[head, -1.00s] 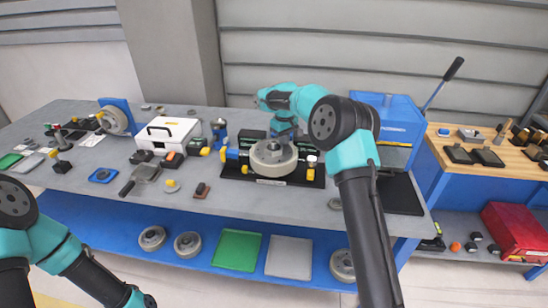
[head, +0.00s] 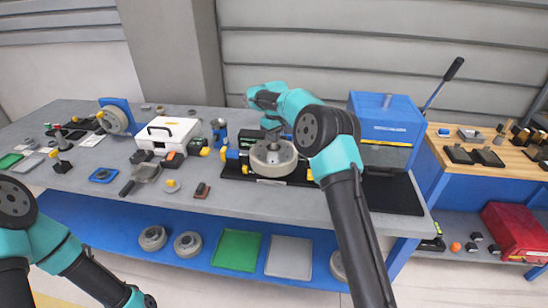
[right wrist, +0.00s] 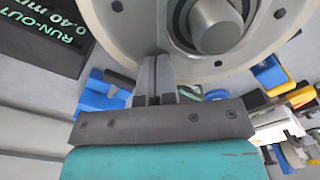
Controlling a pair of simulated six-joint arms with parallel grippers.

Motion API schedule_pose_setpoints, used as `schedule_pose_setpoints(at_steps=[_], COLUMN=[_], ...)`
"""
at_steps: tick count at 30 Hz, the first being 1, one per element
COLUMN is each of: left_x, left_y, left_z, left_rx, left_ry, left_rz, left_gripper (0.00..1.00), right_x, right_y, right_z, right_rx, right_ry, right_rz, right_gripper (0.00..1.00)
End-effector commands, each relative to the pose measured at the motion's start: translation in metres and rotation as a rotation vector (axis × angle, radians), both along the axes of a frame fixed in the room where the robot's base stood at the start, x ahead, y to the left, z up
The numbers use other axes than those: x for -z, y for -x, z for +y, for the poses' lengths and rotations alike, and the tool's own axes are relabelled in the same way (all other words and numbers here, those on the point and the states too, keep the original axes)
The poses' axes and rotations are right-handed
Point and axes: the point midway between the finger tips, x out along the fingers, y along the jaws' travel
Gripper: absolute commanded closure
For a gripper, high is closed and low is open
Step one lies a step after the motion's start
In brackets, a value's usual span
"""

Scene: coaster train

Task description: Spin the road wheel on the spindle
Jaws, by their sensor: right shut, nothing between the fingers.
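The road wheel (head: 272,163) is a light grey disc lying on the spindle fixture at the middle of the bench. In the right wrist view the wheel (right wrist: 130,35) fills the top, with the round spindle (right wrist: 215,24) in its hub and bolts around it. My right gripper (right wrist: 155,62) is shut and empty, its fingertips at the wheel's rim; I cannot tell whether they touch it. In the head view my right arm reaches over the wheel and hides part of it. My left arm is at the lower left, and its fingers are not clearly visible.
A dark display panel (right wrist: 45,28) with green text stands beside the wheel. Blue and yellow fixture parts (head: 232,154) flank it. A white case (head: 168,133) stands to the left, a blue machine (head: 386,120) to the right. Spare wheels (head: 188,244) lie on the lower shelf.

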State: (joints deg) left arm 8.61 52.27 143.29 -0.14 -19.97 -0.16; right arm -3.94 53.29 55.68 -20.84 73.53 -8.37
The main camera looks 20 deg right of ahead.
Motion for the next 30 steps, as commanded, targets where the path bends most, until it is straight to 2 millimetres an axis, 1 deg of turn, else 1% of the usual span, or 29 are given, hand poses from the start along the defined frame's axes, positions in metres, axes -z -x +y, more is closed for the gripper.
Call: schedule_pose_setpoints(at_steps=[1,8,15,18,30], left_x=[0.0,0.0,0.0,0.0,0.0], left_y=[0.0,0.0,0.0,0.0,0.0], left_z=[0.0,0.0,0.0,0.0,0.0], left_rx=[0.0,0.0,0.0,0.0,0.0], left_ry=[0.0,0.0,0.0,0.0,0.0], left_rz=[0.0,0.0,0.0,0.0,0.0], left_gripper=[0.57,0.57,0.57,0.57,0.57], right_x=[0.004,0.004,0.003,0.002,-0.001], right_y=[0.001,0.0,-0.002,-0.003,-0.003], right_z=[0.0,0.003,0.024,0.029,0.032], right_rx=[0.0,-0.001,-0.001,-0.001,-0.001], right_ry=[-0.001,0.0,-0.001,0.0,0.001], right_rz=[0.007,0.006,0.007,0.005,0.002], right_gripper=[1.0,1.0,1.0,1.0,1.0])
